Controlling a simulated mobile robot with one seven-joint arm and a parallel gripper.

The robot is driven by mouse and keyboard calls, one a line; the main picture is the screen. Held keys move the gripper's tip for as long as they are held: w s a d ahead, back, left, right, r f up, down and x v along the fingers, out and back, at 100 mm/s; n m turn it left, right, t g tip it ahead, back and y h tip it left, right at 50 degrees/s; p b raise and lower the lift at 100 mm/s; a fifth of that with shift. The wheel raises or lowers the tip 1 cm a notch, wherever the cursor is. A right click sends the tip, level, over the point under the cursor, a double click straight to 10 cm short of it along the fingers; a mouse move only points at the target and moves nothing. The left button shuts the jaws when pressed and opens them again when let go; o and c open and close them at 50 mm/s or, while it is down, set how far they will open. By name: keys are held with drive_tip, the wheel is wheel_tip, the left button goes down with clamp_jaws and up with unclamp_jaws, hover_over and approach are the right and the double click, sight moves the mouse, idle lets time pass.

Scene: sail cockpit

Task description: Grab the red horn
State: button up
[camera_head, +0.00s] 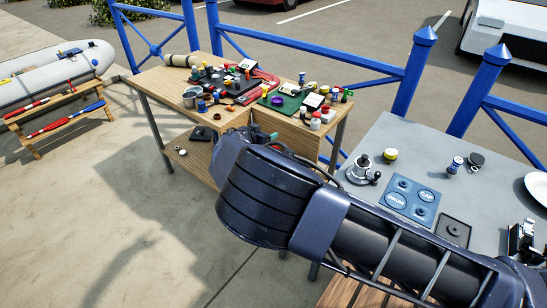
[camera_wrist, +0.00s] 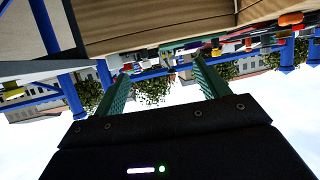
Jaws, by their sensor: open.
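Several small red items lie among the clutter on the wooden table (camera_head: 160,84) in the head view. They are too small for me to tell which one is the red horn. A red-topped white bottle (camera_head: 315,121) stands near the table's right end. My gripper (camera_wrist: 160,68) shows in the wrist view with its two green fingers spread apart and nothing between them.
A grey table (camera_head: 400,140) at the right holds a winch (camera_head: 361,170), a blue panel (camera_head: 411,200) and other small items. Blue railings (camera_head: 310,55) run behind both tables. A grey inflatable boat (camera_head: 50,70) lies at far left.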

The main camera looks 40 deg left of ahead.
wheel_tip(320, 180, down, 14)
drive_tip(key=shift+w+f, duration=0.1)
drive_tip(key=shift+w, duration=0.05)
drive_tip(key=x, duration=0.5)
drive_tip(key=shift+a, duration=0.1)
drive_tip(key=shift+a+r+x, duration=0.1)
drive_tip(key=shift+a+x, duration=0.05)
drive_tip(key=shift+x, duration=0.75)
drive_tip(key=shift+a+r+x, duration=0.1)
drive_tip(key=shift+a+x, duration=0.05)
drive_tip(key=shift+x, duration=0.8)
drive_tip(key=shift+a+r+x, duration=0.1)
drive_tip(key=shift+x, duration=0.8)
drive_tip(key=c, duration=1.1)
